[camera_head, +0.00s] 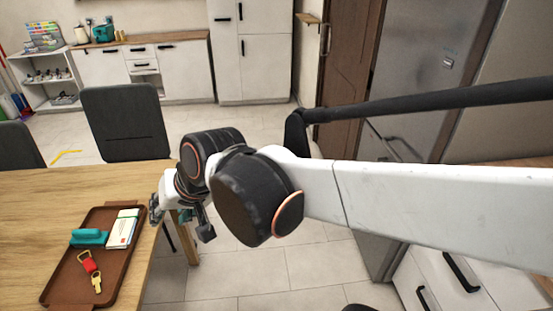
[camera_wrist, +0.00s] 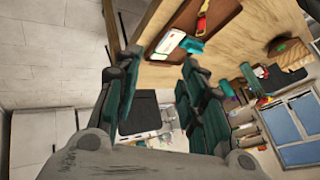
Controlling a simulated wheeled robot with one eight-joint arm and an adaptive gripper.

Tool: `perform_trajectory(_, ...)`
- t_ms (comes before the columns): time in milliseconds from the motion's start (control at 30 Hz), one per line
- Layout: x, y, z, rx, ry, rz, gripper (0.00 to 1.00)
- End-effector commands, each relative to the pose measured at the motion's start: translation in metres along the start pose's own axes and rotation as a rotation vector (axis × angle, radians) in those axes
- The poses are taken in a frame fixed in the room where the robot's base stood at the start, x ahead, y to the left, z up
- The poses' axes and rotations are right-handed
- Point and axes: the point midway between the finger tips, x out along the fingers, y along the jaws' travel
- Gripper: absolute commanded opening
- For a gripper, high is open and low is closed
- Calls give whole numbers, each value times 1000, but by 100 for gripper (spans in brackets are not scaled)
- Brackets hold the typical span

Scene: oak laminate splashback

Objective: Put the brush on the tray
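The brown tray (camera_head: 65,285) lies on the wooden table at the lower left; it also shows at the top of the wrist view (camera_wrist: 226,13). A teal object that looks like the brush (camera_head: 89,237) lies in the tray, near its left side. It shows as a teal block in the wrist view (camera_wrist: 193,45). My gripper (camera_head: 155,208) is just right of the tray, by the table's edge, partly hidden by my arm. In the wrist view its fingers (camera_wrist: 161,62) are spread apart with nothing between them, clear of the teal object.
A white and green box (camera_head: 123,229) and a red and yellow key-like item (camera_head: 90,270) share the tray. The table (camera_head: 40,195) is bare left of and behind the tray. A dark chair (camera_head: 124,122) stands behind the table. Open floor (camera_head: 255,275) lies right of it.

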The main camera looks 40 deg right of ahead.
Motion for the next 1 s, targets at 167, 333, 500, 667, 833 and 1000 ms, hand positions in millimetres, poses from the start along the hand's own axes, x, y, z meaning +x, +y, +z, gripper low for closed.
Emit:
perform_trajectory(167,-30,32,28,-251,23,98,38)
perform_trajectory(333,-45,53,43,-409,29,161,38)
perform_trajectory(500,-50,60,47,-466,29,185,38)
perform_trajectory(667,-50,60,47,-468,29,185,38)
perform_trajectory(833,-50,59,47,-466,29,184,38)
perform_trajectory(1000,-50,59,47,-465,29,184,38)
